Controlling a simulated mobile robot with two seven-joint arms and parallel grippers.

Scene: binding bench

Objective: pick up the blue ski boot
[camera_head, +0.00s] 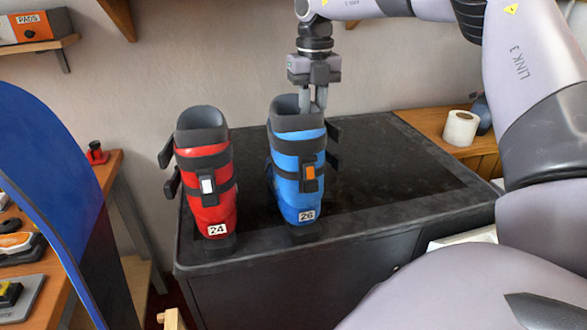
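The blue ski boot (297,170), with an orange buckle and a label 26, stands upright on the black bench top (385,150). My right gripper (313,104) comes down from above, pointing down at the boot's dark upper cuff. Its two fingers are a little apart at the right part of the cuff opening, and their tips overlap the rim. I cannot tell whether they are clamped on the cuff wall. My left gripper is not in view.
A red ski boot (206,180) labelled 24 stands close to the left of the blue one. A blue board (45,180) leans at the far left, before a wooden table. A white roll (460,128) sits on a wooden surface at the right. The bench top right of the boots is clear.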

